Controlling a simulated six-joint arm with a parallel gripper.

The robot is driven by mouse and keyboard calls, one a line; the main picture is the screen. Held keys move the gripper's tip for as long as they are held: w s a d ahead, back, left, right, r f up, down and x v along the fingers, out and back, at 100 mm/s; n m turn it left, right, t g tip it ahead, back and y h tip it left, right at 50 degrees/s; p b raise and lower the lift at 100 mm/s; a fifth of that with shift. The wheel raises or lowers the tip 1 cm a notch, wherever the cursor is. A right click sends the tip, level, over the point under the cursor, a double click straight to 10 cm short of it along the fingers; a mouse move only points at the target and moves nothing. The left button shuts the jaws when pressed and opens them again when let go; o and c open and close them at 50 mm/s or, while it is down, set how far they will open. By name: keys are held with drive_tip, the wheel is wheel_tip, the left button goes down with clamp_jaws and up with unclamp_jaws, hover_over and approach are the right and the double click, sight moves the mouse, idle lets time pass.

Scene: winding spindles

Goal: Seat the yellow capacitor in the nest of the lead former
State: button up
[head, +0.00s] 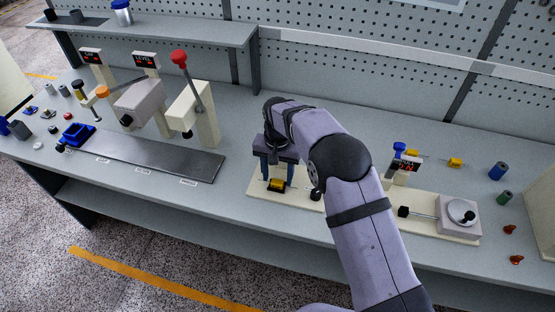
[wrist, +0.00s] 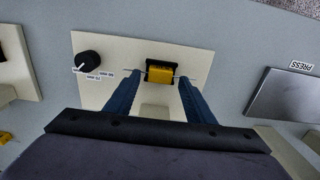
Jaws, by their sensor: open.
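The yellow capacitor (head: 277,185) lies at the front left of a cream base plate (head: 262,203) in the head view. In the wrist view the yellow capacitor (wrist: 160,75) lies in or on a small black nest (wrist: 151,63) of the lead former (wrist: 112,55). Its leads stick out to both sides, level across the picture. My gripper (wrist: 160,80) is open, with one blue finger on each side of the capacitor's body. In the head view my gripper (head: 277,171) points down just behind the capacitor. The nest's floor is hidden by the capacitor.
A black knob (wrist: 88,60) with dial marks stands left of the nest. Another yellow capacitor (head: 455,162) lies at the right back. A white dial unit (head: 460,214) stands at the right front. A metal plate (head: 150,157) and presses (head: 192,110) stand left.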

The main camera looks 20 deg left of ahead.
sight(280, 181)
wheel_tip(280, 181, up, 11)
drive_tip(key=b, duration=0.3)
drive_tip(key=shift+d, duration=0.1)
drive_tip(key=s+d, duration=0.4)
drive_tip(key=d, duration=0.6)
drive_tip(key=s+d, duration=0.3)
drive_tip(key=d, duration=0.7)
drive_tip(key=s+d+f, duration=0.3)
drive_tip(key=s+d, duration=0.2)
drive_tip(key=s, duration=0.3)
drive_tip(key=s+d+f, duration=0.3)
drive_tip(key=s+d, duration=0.2)
drive_tip(key=s, duration=0.3)
drive_tip(key=shift+s+d, duration=0.15)
drive_tip(key=shift+d, duration=0.05)
